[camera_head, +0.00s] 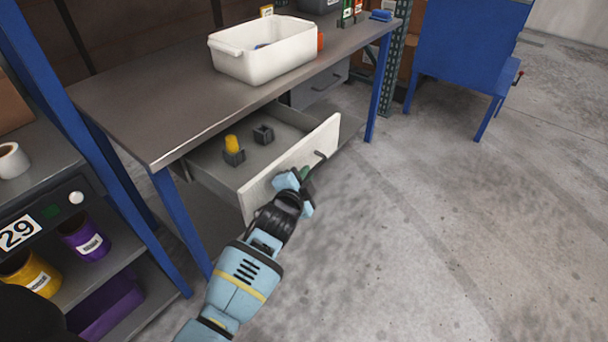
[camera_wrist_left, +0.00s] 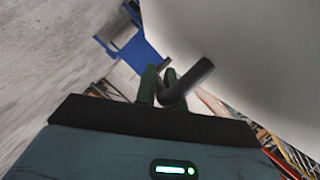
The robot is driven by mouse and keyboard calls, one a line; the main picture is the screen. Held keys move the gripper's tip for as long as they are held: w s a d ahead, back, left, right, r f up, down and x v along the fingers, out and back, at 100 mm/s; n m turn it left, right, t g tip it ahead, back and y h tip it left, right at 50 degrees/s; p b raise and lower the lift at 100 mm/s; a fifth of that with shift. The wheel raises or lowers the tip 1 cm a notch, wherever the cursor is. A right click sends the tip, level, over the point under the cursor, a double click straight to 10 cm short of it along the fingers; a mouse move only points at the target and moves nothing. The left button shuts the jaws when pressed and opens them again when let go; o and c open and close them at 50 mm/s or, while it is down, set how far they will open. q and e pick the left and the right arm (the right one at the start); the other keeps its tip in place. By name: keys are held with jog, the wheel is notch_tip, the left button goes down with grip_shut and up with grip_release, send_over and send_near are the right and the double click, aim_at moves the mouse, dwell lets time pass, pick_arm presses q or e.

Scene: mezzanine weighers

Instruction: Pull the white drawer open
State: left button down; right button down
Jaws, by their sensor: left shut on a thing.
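The white drawer (camera_head: 253,192) under the grey workbench stands open, pulled well out toward me. Inside it are a dark block with a yellow cylinder (camera_head: 232,144) and another small dark block (camera_head: 263,134). A dark bar handle (camera_head: 318,160) is on its white front. My left gripper (camera_head: 304,174) is at the front and is shut on the handle. In the left wrist view the dark handle bar (camera_wrist_left: 191,80) passes between the green fingers (camera_wrist_left: 160,88), with the pale drawer front (camera_wrist_left: 245,55) beside it. My right gripper is not in view.
The workbench (camera_head: 160,105) carries a white bin (camera_head: 265,52). A grey drawer (camera_head: 320,85) is shut to the right of the white one. The concrete floor (camera_head: 430,230) at right is clear.

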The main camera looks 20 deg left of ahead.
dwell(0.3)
pick_arm(q)
jog(key=c, duration=1.5)
grip_release()
jog(key=p+v, duration=0.2)
jog(key=v, duration=0.5)
jog(key=shift+s, duration=0.4)
